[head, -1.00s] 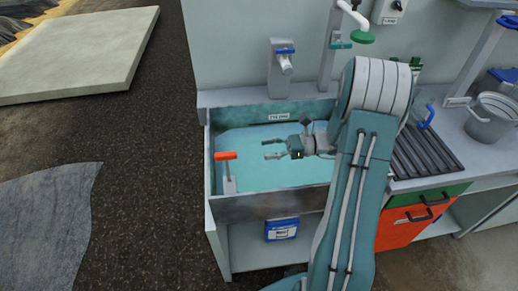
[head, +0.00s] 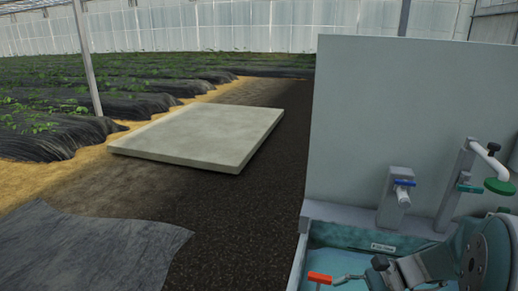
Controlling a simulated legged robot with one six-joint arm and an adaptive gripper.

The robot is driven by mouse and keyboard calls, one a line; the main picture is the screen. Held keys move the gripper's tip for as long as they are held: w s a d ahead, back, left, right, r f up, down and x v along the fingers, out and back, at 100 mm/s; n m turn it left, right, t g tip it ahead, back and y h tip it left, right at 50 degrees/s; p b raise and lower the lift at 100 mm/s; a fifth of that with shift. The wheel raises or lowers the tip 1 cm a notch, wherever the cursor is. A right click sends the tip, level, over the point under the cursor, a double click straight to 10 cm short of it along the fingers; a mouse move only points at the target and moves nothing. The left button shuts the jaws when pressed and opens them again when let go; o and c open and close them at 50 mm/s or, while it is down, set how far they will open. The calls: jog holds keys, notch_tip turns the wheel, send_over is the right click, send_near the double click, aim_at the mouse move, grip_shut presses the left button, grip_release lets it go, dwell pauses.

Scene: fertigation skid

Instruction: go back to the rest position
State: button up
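My gripper (head: 350,279) is at the bottom edge of the head view, over the teal basin (head: 345,232). One slim finger shows, with nothing against it. The other finger is below the picture edge. The finger's tip is close to the orange-red handle (head: 320,277) in the picture; I cannot tell whether they touch. I see no object in the gripper. My arm is folded at the lower right, partly cut off.
A tap with a blue lever (head: 399,190) and a pipe with a green shower head (head: 499,187) stand behind the basin. A tall grey panel (head: 400,110) rises behind them. A pale slab (head: 200,135) and a grey sheet (head: 90,250) lie left. Dark ground between is clear.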

jog(key=s+a+r+n+t+h, duration=0.3)
jog(key=s+r+n+t+h, duration=0.2)
jog(key=s+r+n+h, duration=0.4)
jog(key=s+n+h, duration=0.3)
jog(key=n, duration=0.3)
jog(key=shift+s+a+h, duration=0.15)
jog(key=shift+s+h, duration=0.15)
jog(key=shift+h, duration=0.1)
dwell(5.1)
